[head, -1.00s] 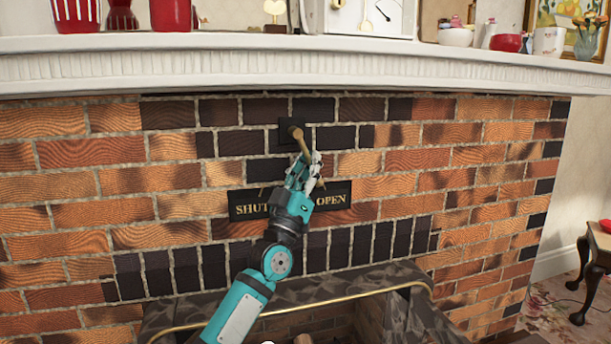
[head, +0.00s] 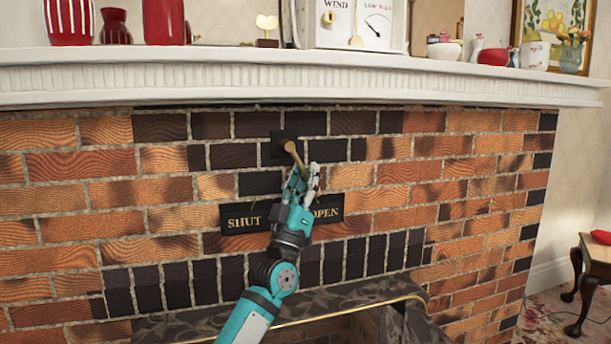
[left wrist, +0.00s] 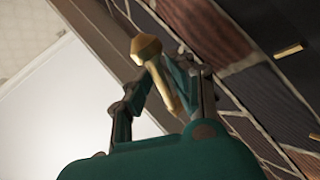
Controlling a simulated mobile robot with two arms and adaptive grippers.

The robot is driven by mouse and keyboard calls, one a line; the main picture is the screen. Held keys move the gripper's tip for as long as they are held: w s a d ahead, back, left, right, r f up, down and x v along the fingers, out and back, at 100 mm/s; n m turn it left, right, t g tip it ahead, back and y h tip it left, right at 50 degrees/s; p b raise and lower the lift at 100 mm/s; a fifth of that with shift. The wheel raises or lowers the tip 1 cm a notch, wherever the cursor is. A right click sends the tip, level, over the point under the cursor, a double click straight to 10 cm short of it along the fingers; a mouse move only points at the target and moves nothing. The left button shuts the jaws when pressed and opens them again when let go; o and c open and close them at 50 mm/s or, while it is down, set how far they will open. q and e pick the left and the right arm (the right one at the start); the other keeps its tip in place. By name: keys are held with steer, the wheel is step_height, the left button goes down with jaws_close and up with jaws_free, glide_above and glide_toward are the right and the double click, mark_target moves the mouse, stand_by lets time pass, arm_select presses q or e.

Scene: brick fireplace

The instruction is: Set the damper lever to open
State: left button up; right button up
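The brass damper lever (head: 297,156) comes out of a small black plate on the brick wall. It points down and slightly right. A black plaque (head: 238,217) below reads SHUT at left and OPEN at right. My left gripper (head: 302,180) is at the lever's lower part, in front of the plaque's middle. In the left wrist view the lever (left wrist: 148,50) lies between the two fingers (left wrist: 166,85), which look closed on it. The gripper hides the lever's end and the plaque's middle. My right gripper is not in view.
A white mantel shelf (head: 220,80) juts out above the lever, with red vases, a white weather instrument (head: 355,25) and bowls on it. The stone fireplace surround (head: 340,300) is below my arm. A wooden stool (head: 590,270) stands at far right.

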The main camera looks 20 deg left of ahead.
arm_select(q)
steer(key=shift+o, duration=0.8)
steer(key=shift+a+r, duration=0.1)
steer(key=d+v, duration=0.1)
steer(key=v, duration=1.1)
steer(key=shift+a, duration=0.45)
